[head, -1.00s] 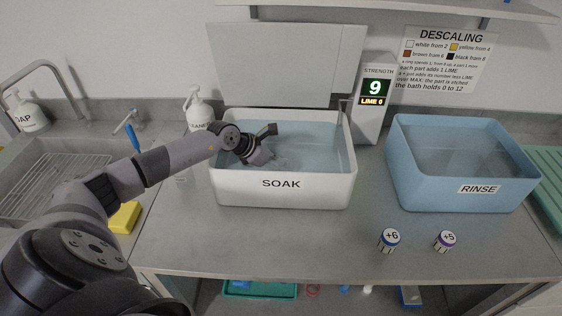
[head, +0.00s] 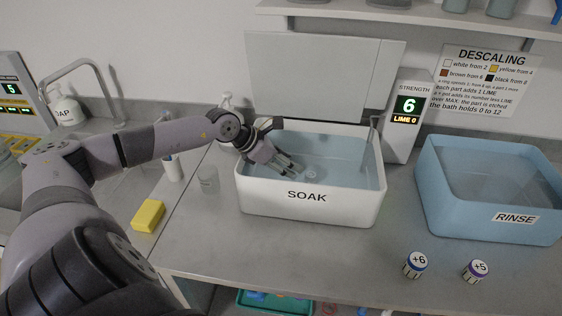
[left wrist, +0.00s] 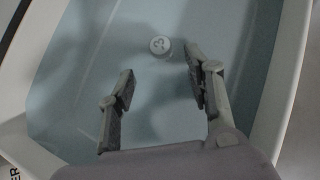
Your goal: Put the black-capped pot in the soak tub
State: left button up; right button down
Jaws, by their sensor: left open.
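The white soak tub (head: 310,207) stands on the counter, its lid upright behind it, with bluish liquid inside. A small round pot (head: 310,174) lies in the liquid; in the left wrist view the pot (left wrist: 160,46) shows a pale top with a "3" on it. Its cap colour is hard to tell. My left gripper (head: 288,169) is inside the tub, open and empty, with the pot just beyond its fingertips (left wrist: 159,72). The strength display (head: 406,105) reads 6, with LIME 0. My right gripper is not in view.
Pots marked +6 (head: 415,265) and +5 (head: 475,271) stand at the front right, before the blue rinse tub (head: 440,208). A clear jar (head: 208,181) and yellow sponge (head: 148,215) are left of the soak tub. The front counter middle is clear.

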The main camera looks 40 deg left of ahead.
pick_arm(q)
jog(key=shift+v, duration=1.5)
dwell(0.3)
